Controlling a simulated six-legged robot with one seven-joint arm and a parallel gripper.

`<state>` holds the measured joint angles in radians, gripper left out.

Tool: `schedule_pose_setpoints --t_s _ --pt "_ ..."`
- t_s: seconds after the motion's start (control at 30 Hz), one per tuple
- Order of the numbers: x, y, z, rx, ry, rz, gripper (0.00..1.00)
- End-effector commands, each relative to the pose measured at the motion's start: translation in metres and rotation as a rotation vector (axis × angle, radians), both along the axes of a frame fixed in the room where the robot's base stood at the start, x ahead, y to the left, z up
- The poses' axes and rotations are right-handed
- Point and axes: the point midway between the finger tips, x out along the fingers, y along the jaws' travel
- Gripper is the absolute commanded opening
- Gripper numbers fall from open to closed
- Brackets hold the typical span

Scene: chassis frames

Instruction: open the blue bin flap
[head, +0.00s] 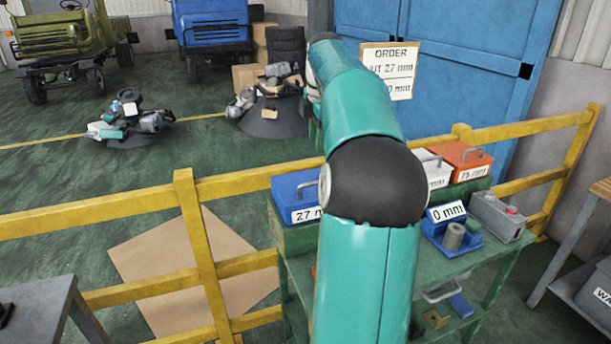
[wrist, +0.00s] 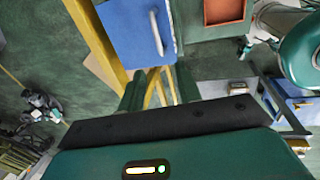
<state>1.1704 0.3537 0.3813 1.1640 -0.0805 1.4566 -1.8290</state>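A blue bin (head: 290,187) labelled 27 mm stands at the left end of the green bench, partly hidden by my arm. Its blue flap, with a pale bar handle, looks shut. In the wrist view a blue panel (wrist: 125,30) with a pale handle (wrist: 156,32) shows at the top, apparently this flap. My gripper (wrist: 160,76) is below it in that picture, its two dark green fingers apart with nothing between them. The fingers appear apart from the handle. In the head view my gripper is hidden behind my arm.
A white bin (head: 436,172) and an orange bin (head: 461,160) stand farther right on the bench (head: 470,260). A blue 0 mm holder (head: 447,212) and a grey box (head: 500,217) sit in front.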

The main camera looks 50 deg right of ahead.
Motion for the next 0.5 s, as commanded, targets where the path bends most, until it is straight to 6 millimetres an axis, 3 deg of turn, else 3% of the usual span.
schedule_pose_setpoints --t_s 0.1,0.27,0.5 --pt "-0.005 -0.013 -0.004 0.002 0.000 0.021 0.34" --pt "-0.003 -0.014 -0.019 0.003 0.002 0.024 0.34" --pt "0.009 -0.016 -0.065 0.004 0.001 0.025 0.34"
